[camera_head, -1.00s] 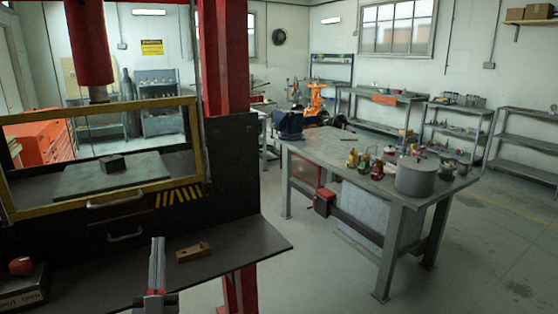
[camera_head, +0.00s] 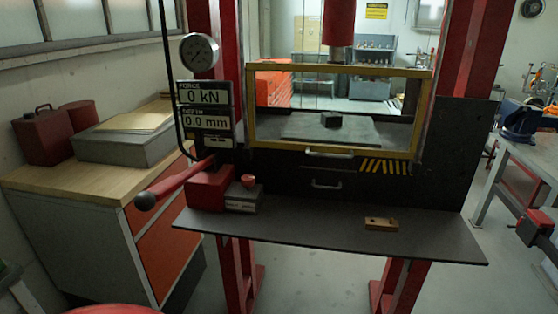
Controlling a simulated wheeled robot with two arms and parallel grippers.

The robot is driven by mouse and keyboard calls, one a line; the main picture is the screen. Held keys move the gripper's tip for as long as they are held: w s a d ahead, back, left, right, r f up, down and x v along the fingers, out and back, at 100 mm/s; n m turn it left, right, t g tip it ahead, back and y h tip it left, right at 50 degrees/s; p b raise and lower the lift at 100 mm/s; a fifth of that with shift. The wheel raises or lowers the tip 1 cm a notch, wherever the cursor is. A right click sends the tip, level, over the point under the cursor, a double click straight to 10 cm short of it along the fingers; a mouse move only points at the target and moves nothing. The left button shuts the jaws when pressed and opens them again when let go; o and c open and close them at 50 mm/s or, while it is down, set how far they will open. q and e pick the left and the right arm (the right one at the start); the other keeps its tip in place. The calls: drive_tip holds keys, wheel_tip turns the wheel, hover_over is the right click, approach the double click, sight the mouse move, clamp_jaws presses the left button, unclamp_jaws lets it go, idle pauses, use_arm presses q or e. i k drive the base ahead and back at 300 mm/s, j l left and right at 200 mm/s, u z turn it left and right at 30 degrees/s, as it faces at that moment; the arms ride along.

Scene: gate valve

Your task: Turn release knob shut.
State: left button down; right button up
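The small red release knob (camera_head: 248,181) sits on top of a low dark block (camera_head: 243,199) with a pale label strip on its front. The block stands on the left part of the press's dark shelf (camera_head: 325,233), just right of a red pump body (camera_head: 208,188). A red lever (camera_head: 178,183) with a dark ball end slopes down to the left from the pump. The knob looks upright; whether it is turned open or shut cannot be told. Neither of my grippers is in view.
The press has a yellow-framed guard (camera_head: 250,107), a round gauge (camera_head: 199,51) and a display (camera_head: 205,117) reading 0 kN and 0.0 mm. A small wooden block (camera_head: 381,224) lies on the shelf's right. A wood-topped cabinet (camera_head: 75,185) stands at left.

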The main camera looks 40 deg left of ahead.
sight(246, 180)
drive_tip(key=u, duration=1.65)
